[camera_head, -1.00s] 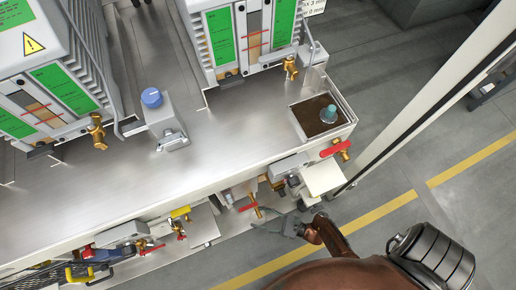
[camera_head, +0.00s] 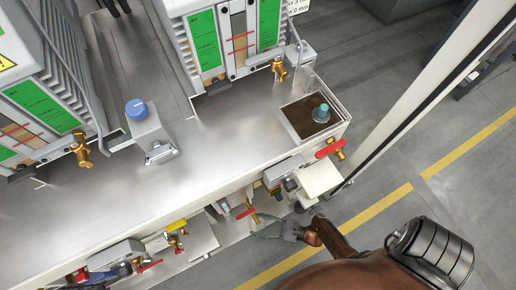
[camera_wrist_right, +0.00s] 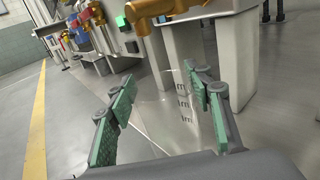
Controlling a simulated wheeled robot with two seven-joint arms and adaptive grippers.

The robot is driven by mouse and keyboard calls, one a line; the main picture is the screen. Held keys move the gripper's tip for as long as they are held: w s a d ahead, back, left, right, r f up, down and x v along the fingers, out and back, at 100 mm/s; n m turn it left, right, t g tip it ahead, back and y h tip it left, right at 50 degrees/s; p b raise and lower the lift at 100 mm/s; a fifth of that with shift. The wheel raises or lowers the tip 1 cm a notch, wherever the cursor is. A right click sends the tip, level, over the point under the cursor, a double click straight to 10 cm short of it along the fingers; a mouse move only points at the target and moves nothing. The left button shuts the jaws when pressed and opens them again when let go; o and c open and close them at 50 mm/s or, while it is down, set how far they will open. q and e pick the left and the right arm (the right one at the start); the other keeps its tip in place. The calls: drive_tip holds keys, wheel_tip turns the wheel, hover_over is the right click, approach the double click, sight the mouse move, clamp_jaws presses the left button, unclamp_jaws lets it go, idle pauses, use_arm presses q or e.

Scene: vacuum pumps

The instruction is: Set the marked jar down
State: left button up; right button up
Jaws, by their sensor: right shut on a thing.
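The marked jar (camera_wrist_right: 180,115) is clear, with dark marks down its side. In the right wrist view it shows faintly between the green-padded fingers of my right gripper (camera_wrist_right: 160,105), which is shut on it. In the head view my right gripper (camera_head: 268,231) is low, beside the front edge of the steel bench (camera_head: 215,150); I cannot make out the jar there. My left gripper is not in view.
A tray (camera_head: 347,116) at the bench's right corner holds a small teal-topped vessel (camera_head: 321,112). Red-handled valves (camera_head: 330,148) and a white shelf (camera_head: 320,179) jut from the bench front. A blue knob (camera_head: 136,108) stands on the bench; its middle is clear.

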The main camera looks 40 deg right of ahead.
drive_tip(key=shift+f, duration=0.25)
drive_tip(key=o, duration=1.8)
drive_tip(key=shift+c, duration=0.2)
drive_tip(key=v, duration=1.2)
clamp_jaws()
idle(0.7)
